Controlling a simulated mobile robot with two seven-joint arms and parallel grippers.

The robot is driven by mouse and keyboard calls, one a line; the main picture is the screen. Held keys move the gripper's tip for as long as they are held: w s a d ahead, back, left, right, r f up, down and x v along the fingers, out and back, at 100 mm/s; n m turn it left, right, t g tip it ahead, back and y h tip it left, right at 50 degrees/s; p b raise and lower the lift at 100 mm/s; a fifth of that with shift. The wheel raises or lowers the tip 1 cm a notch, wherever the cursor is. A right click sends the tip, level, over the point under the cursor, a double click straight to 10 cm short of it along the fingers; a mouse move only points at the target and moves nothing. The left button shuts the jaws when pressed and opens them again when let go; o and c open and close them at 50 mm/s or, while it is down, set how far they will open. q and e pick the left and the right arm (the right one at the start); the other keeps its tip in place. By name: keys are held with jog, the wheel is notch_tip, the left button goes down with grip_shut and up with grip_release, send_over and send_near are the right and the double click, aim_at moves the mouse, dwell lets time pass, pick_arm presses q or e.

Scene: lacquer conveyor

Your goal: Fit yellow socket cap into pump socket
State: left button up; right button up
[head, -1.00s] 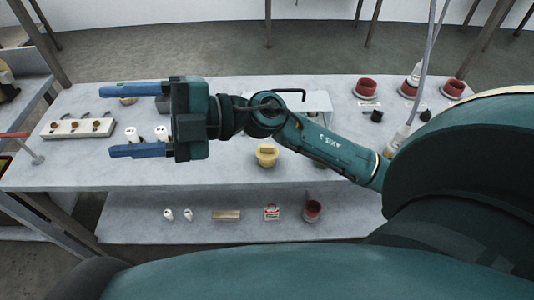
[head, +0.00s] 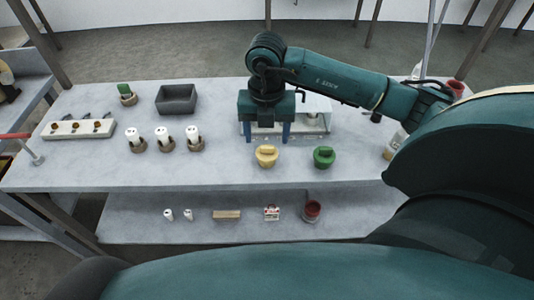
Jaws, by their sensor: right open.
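The yellow socket cap (head: 266,156), round with a raised grip on top, stands on the table near its front edge. My right gripper (head: 267,139) is open and empty, with its two blue fingers pointing toward the front edge. In the picture it lies just behind the yellow cap, one finger to each side; I cannot tell its height above the table. A pale fixture (head: 312,121) behind the gripper is partly hidden by my arm; I cannot make out the pump socket there. My left gripper is not in view.
A green cap (head: 323,157) stands right of the yellow one. Several white-topped pieces, a dark grey bin (head: 176,99) and a white rack (head: 78,129) are on the left. A lower shelf (head: 150,229) holds small items. The front-left tabletop is clear.

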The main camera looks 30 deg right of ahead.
aim_at(267, 146)
jog(key=f, duration=0.2)
jog(key=f+p, duration=0.1)
jog(key=f, duration=0.5)
jog(key=shift+w+d, duration=0.2)
jog(key=shift+w, duration=0.05)
jog(key=c, duration=0.8)
